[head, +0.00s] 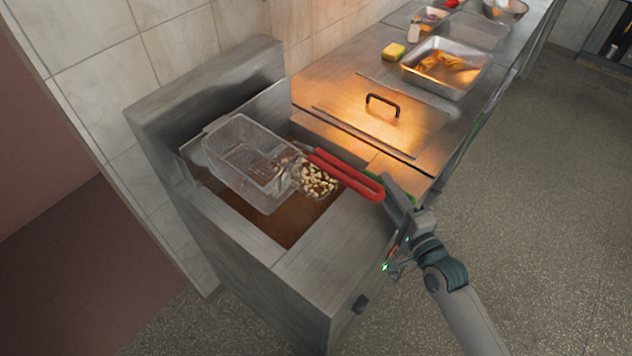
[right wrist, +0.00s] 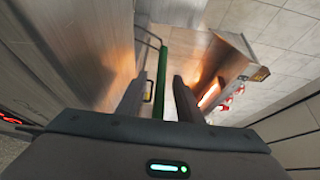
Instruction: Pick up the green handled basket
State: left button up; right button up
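The green handle (right wrist: 163,80) shows in the right wrist view as a bar between the two fingers of my right gripper (right wrist: 158,98). The fingers stand apart with gaps beside the bar, so the gripper is open around it. In the head view my right gripper (head: 396,192) is at the fryer's front right edge, by the end of the red handle. Only slivers of green show there, mostly hidden by the red handle and the gripper. Pale food pieces (head: 318,180) sit in the fryer; whose basket holds them is unclear. My left gripper is not in view.
An empty wire basket (head: 240,165) with a red handle (head: 345,175) rests over the fryer (head: 300,270), close to my right gripper. A lid with a dark handle (head: 383,102), a steel tray (head: 447,68) and a yellow sponge (head: 394,51) are further along the counter. The floor at right is clear.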

grip_shut()
jog(key=shift+r, duration=0.1)
notch_tip(320, 180, up, 28)
jog(key=b, duration=0.1)
jog(key=shift+b, duration=0.35)
dwell(0.6)
